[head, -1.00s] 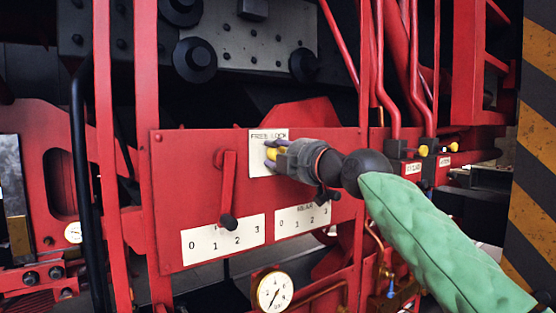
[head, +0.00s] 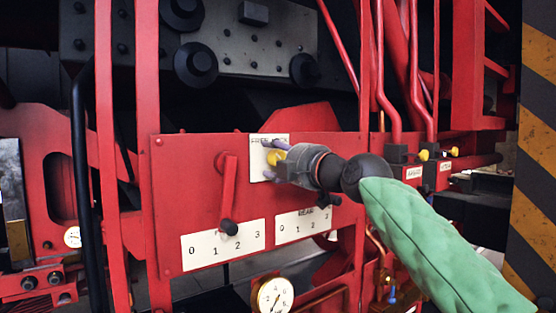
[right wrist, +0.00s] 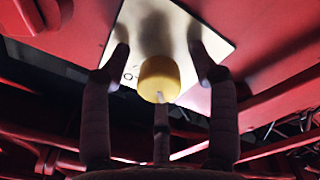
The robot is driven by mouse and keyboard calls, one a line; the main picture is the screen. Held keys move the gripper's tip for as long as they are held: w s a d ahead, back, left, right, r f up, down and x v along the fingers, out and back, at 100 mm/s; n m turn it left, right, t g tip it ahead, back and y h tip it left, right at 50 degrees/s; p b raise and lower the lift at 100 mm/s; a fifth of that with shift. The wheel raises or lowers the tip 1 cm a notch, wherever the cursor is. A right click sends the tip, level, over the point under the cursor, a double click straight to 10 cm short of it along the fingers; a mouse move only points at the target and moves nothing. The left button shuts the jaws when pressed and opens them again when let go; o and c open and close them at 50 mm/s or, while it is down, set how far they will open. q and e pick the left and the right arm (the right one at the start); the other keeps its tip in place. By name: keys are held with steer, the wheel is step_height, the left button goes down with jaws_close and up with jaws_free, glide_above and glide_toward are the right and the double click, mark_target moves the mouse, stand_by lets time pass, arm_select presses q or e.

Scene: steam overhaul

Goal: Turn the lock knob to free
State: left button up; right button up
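The yellow lock knob (head: 276,157) sits on a white plate (head: 257,163) marked FREE and LOCK, whose second word is partly covered. The plate is on the red panel. My right gripper (head: 279,161) is at the knob, coming from the right. In the right wrist view, the yellow knob (right wrist: 159,78) stands between the two spread fingertips of my right gripper (right wrist: 158,53), with a gap on each side. A pale line shows at the knob's lower edge. I cannot tell which word the knob points to. My left gripper is out of view.
A red lever (head: 229,190) with a black end hangs left of the knob, over a 0–3 scale plate (head: 223,243). A second scale plate (head: 300,225) lies below my right gripper. A round gauge (head: 273,294) is lower. Red pipes (head: 389,80) stand behind my right arm.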

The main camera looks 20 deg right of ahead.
steer(key=shift+s, duration=0.15)
steer(key=v, duration=1.1)
steer(key=shift+s+d, duration=0.2)
steer(key=shift+s, duration=0.15)
